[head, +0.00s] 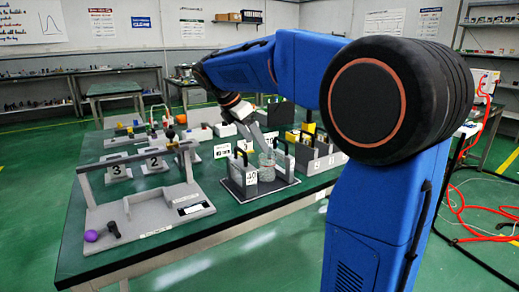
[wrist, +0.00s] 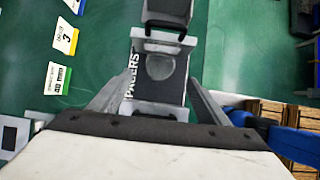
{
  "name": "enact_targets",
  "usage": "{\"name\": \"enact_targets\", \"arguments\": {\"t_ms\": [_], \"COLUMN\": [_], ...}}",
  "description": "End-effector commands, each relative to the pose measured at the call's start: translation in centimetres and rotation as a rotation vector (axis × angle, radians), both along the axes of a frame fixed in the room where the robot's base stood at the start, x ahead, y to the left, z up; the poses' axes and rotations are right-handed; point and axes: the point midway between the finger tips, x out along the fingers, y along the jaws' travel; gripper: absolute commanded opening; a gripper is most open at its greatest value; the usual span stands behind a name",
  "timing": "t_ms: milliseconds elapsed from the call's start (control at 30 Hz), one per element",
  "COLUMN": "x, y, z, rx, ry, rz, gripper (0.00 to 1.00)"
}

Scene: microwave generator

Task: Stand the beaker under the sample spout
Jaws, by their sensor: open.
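A clear, greyish beaker (head: 267,168) seems to stand on a dark tray (head: 236,196) near the table's front edge, between grey handled blocks. In the wrist view a faint round shape, likely the beaker (wrist: 160,66), shows between the fingers. My gripper (head: 260,143) is above the tray, close to the beaker. In the wrist view my gripper (wrist: 160,78) is open, with one finger at each side; contact with the beaker cannot be made out. A grey stand (head: 150,212) with an overhead bar is at front left; I cannot clearly make out a spout on it.
More grey blocks (head: 318,155) stand to the right. Numbered blocks (head: 115,170) are behind the grey stand. A purple ball (head: 91,236) is at the stand's front left.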

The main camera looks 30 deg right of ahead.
Motion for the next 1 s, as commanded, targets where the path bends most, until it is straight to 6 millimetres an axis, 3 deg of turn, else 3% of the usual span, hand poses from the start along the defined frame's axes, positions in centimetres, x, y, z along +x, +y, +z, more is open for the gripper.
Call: {"name": "enact_targets", "arguments": {"t_ms": [267, 433, 667, 1000], "x": [-0.1, -2.0, -8.6, -18.5], "y": [0.5, 0.9, 2.5, 5.7], "z": [0.9, 0.5, -2.1, -7.9], "rx": [0.001, 0.031, 0.16, 0.395], "ry": [-0.001, -0.056, -0.251, -0.505], "rz": [-0.002, -0.059, -0.3, -0.741], "gripper": [0.7, 0.7, 0.7, 0.7]}}
